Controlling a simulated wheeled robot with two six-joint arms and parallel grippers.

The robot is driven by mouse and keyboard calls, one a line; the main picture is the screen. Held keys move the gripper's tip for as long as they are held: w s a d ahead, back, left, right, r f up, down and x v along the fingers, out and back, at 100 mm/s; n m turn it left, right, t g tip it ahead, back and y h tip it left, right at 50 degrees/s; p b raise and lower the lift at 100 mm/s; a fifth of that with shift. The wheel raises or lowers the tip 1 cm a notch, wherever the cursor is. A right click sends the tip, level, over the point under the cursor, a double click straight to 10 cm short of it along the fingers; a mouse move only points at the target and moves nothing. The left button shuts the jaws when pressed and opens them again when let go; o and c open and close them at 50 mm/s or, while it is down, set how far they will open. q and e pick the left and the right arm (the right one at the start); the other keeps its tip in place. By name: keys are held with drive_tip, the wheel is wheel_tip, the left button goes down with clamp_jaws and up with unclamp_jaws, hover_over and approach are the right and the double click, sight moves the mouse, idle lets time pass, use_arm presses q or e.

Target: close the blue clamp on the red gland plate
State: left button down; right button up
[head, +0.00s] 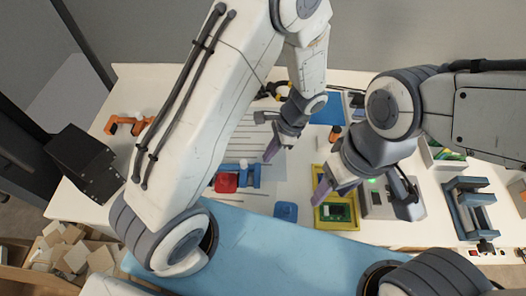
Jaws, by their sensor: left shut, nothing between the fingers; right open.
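The red gland plate (226,184) lies on the white table left of the middle. The blue clamp (251,176) is at its right and upper edge, partly over it; I cannot tell its lever's exact position. My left gripper (270,151), with purple fingertips, is shut and empty, just above and to the right of the clamp in the picture. My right gripper (321,192) is open and empty over the yellow tray's left side. The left arm crosses the picture and hides part of the table left of the plate.
A yellow tray (345,225) holds a green board (333,212). A small blue block (286,211) sits left of it. A grey device (379,208) and a blue vise (468,212) stand to the right. An orange clamp (130,124) is far left.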

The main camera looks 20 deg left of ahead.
use_arm(q)
drive_tip(key=v, duration=0.8)
drive_tip(key=shift+r, duration=0.4)
drive_tip(key=c, duration=1.4)
unclamp_jaws()
drive_tip(key=shift+w+d+r, duration=0.1)
drive_tip(key=shift+d+r, duration=0.05)
drive_tip(key=shift+r, duration=0.2)
drive_tip(key=o, duration=0.5)
drive_tip(key=shift+r, duration=0.2)
drive_tip(key=shift+o, duration=1.1)
drive_tip(key=a+n+p, duration=0.1)
drive_tip(key=p, duration=0.1)
drive_tip(key=s+a+n+h+p, duration=0.1)
drive_tip(key=n+p, duration=0.1)
drive_tip(key=p, duration=0.1)
drive_tip(key=a+n+h+p, duration=0.1)
drive_tip(key=p, duration=0.1)
drive_tip(key=shift+s+a+r, duration=0.1)
drive_tip(key=shift+s, duration=0.2)
drive_tip(key=n+t+h+p, duration=0.2)
drive_tip(key=n+p, duration=0.6)
drive_tip(key=p, duration=0.1)
hover_over(244, 162)
wheel_tip(244, 162, down, 10)
drive_tip(key=shift+r+p, duration=0.2)
drive_tip(key=shift+p, duration=0.25)
clamp_jaws()
